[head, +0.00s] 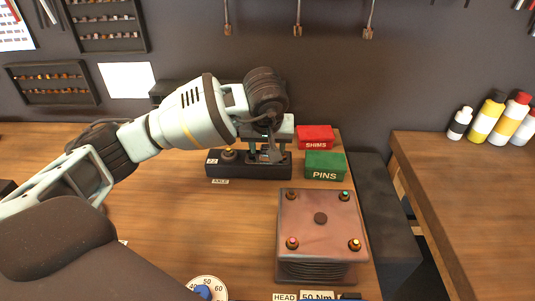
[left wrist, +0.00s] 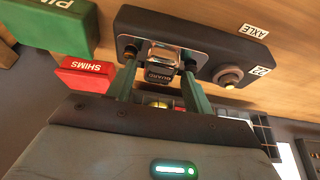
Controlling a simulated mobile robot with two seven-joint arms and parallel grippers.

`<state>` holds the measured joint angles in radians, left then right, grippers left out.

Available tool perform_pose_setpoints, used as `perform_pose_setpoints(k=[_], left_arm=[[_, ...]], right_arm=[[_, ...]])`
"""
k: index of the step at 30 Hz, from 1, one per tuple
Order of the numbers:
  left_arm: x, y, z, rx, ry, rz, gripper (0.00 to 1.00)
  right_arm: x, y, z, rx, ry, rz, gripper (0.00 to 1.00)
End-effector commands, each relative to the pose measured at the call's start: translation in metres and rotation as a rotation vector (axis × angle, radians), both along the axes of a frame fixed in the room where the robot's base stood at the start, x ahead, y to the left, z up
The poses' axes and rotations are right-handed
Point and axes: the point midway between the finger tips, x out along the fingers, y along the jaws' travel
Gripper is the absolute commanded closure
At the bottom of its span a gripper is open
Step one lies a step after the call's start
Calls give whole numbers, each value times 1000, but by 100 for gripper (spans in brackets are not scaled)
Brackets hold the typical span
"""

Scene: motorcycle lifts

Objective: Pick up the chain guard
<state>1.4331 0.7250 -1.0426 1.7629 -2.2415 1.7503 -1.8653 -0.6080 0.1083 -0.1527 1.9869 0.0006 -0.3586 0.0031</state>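The chain guard (left wrist: 160,76) is a small shiny metal piece with a dark tab marked GUARD. It sits at a dark block (left wrist: 205,35) labelled AXLE, which also holds a round knob-like part. In the head view, the dark block (head: 222,167) lies on the bench and my left gripper (head: 268,148) reaches down over its right part, partly hiding the guard. In the left wrist view, the two green fingers of my left gripper (left wrist: 159,72) stand apart on either side of the tab, with visible gaps beside it. My right gripper is in neither view.
A red SHIMS box (head: 315,137) and green PINS box (head: 325,166) stand just right of the block. A dial (head: 205,290) is at the front. Bottles (head: 485,117) stand on another bench. Bare wood lies left of centre.

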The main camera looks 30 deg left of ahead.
Motion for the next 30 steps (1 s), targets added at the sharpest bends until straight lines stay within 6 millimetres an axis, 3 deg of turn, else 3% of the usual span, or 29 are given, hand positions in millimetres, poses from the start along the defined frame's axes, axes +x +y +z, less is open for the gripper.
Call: perform_pose_setpoints(k=[1, 9, 20, 28, 30], left_arm=[[0, 0, 0, 0, 0, 0, 55], [0, 0, 0, 0, 0, 0, 90], [1, 0, 5, -1, -3, 0, 90], [1, 0, 38, -1, -4, 0, 90], [-13, 7, 36, 1, 0, 0, 90]], right_arm=[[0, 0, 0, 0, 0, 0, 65], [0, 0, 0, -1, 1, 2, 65], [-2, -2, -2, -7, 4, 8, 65], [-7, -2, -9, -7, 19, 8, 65], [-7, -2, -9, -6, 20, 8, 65]])
